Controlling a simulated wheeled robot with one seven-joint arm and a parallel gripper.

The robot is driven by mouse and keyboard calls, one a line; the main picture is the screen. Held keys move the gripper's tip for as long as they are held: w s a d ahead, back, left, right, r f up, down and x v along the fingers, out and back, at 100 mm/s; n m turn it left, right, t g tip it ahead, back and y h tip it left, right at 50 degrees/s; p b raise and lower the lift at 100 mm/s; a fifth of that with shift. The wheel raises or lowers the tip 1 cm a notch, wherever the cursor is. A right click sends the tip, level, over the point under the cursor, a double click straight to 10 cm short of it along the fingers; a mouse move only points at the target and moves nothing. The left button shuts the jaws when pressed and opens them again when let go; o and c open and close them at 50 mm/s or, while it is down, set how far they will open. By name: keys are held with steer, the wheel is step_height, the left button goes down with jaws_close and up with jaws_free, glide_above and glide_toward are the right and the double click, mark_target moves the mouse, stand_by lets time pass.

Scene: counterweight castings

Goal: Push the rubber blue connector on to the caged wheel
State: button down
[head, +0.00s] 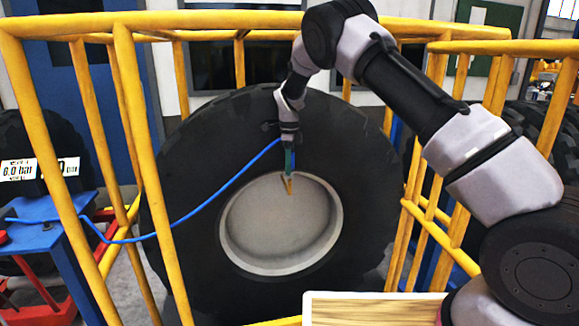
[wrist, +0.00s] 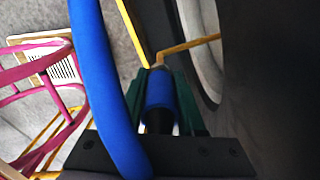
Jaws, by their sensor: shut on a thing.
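The caged wheel (head: 360,150) is a big black tyre with a pale grey rim (head: 285,225), standing upright inside a yellow cage. My gripper (head: 289,163) is in front of the tyre, just above the rim's top edge. In the wrist view its green fingers are shut on the blue connector (wrist: 160,92). A blue hose (head: 215,205) runs from it down to the left; it crosses the wrist view as a thick blue band (wrist: 92,70). A thin yellow stem (wrist: 190,45) bends from the rim towards the connector's front end. I cannot tell whether they touch.
Yellow cage bars (head: 125,90) stand left and right of the wheel, with a top rail above. A blue stand (head: 50,235) at left carries the hose's other end. A pressure sign (head: 35,168) hangs behind it. A wooden-topped surface (head: 370,310) is at the bottom.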

steer(key=shift+f, duration=1.8)
steer(key=shift+c, duration=2.2)
jaws_free()
steer(key=shift+r, duration=0.1)
step_height(320, 180, up, 7)
steer(key=shift+r, duration=0.2)
